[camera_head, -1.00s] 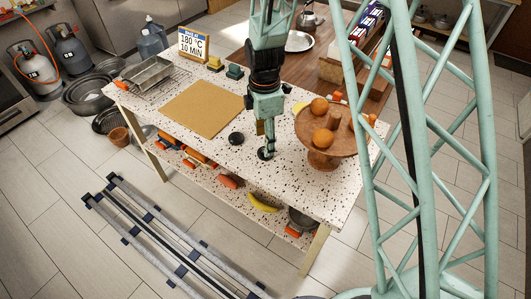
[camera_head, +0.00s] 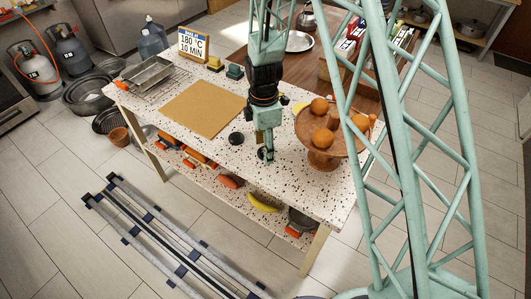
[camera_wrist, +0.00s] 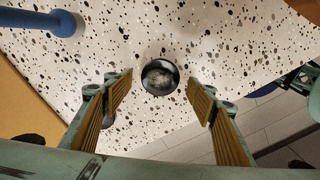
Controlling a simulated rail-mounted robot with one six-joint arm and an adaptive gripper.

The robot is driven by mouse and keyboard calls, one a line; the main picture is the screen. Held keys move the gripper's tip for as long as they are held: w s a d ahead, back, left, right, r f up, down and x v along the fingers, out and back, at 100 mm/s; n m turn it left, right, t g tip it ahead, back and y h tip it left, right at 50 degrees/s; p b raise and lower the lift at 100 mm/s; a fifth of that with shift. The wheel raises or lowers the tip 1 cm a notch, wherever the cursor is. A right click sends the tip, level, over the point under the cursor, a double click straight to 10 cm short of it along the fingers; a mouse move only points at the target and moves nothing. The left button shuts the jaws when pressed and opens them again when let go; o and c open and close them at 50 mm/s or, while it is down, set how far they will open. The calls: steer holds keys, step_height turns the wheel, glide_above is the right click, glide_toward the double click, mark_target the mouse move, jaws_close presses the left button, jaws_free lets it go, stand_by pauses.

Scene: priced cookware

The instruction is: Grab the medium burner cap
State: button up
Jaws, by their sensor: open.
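A small round black burner cap (camera_head: 262,154) lies on the speckled tabletop (camera_head: 215,150) near its front edge, partly hidden by my gripper in the head view. In the wrist view this cap (camera_wrist: 160,77) shows as a black disc with a shiny grey middle. My gripper (camera_wrist: 170,95) is open and empty, its fingers left and right of the cap in that view. In the head view my gripper (camera_head: 266,148) points down just over the cap. A second black disc (camera_head: 236,138) lies to its left. I cannot tell from size which one is medium.
A wooden stand (camera_head: 322,158) with oranges is close on the right. A tan board (camera_head: 203,108) lies to the left. A blue rounded thing (camera_wrist: 45,22) shows in the wrist view's upper left. The table's front edge is near the cap.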

steer(key=shift+f, duration=0.3)
steer(key=shift+c, duration=0.6)
steer(key=c, duration=0.8)
